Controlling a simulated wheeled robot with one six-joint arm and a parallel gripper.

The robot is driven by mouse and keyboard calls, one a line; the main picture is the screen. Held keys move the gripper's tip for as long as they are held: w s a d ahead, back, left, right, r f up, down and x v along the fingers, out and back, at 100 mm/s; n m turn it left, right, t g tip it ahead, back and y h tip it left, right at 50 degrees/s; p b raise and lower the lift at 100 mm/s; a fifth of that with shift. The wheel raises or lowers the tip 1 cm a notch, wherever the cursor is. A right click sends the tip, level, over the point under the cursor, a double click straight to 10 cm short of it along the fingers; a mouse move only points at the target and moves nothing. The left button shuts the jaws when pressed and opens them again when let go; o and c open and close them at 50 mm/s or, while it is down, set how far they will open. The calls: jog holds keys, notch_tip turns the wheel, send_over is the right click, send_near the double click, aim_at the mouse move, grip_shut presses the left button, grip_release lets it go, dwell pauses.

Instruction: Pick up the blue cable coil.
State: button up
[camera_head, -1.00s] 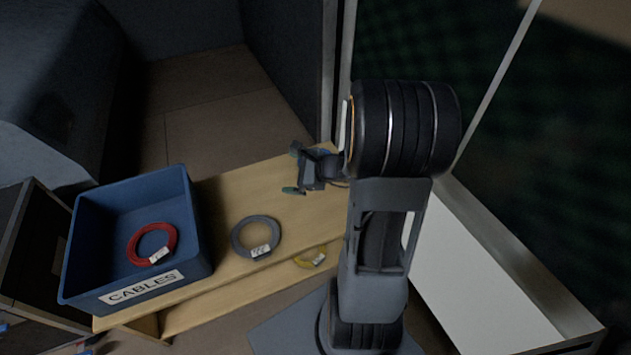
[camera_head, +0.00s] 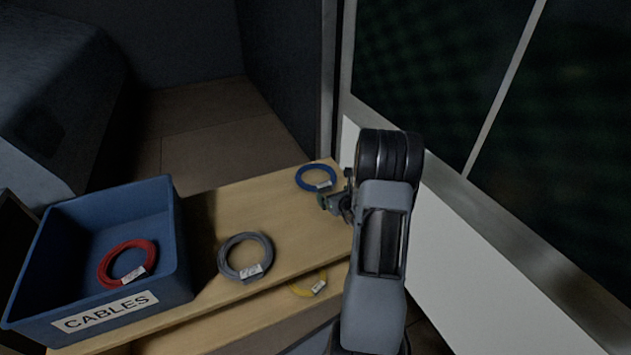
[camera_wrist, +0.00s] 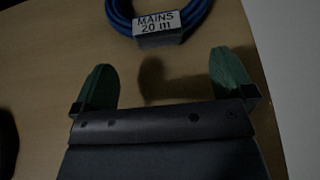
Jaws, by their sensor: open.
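The blue cable coil (camera_head: 302,178) lies flat near the far right end of the wooden bench. In the wrist view the coil (camera_wrist: 119,14) is at the top edge, partly cut off, with its white "MAINS 20 m" tag facing me. My gripper (camera_head: 327,203) is just on the near side of the coil in the head view, partly hidden by my arm. In the wrist view my gripper (camera_wrist: 163,78) has its two green-tipped fingers wide apart, with nothing between them. The coil is ahead of the fingertips and apart from them.
A blue bin (camera_head: 178,262) labelled "CABLES" holds a red coil (camera_head: 104,267). A grey coil (camera_head: 226,262) lies on the bench (camera_head: 238,205) beside it. A yellow coil (camera_head: 303,285) is on a lower board. A white panel (camera_head: 480,270) stands close along the right.

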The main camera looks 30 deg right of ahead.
aim_at(326, 188)
jog(key=shift+r+b+x, duration=0.15)
jog(key=shift+b+x, duration=0.45)
jog(key=shift+x, duration=0.9)
jog(key=shift+r+b+x, duration=0.15)
jog(key=shift+b+x, duration=0.45)
jog(key=shift+x, duration=0.9)
jog(key=shift+w+a, duration=0.1)
jog(key=c, duration=1.4)
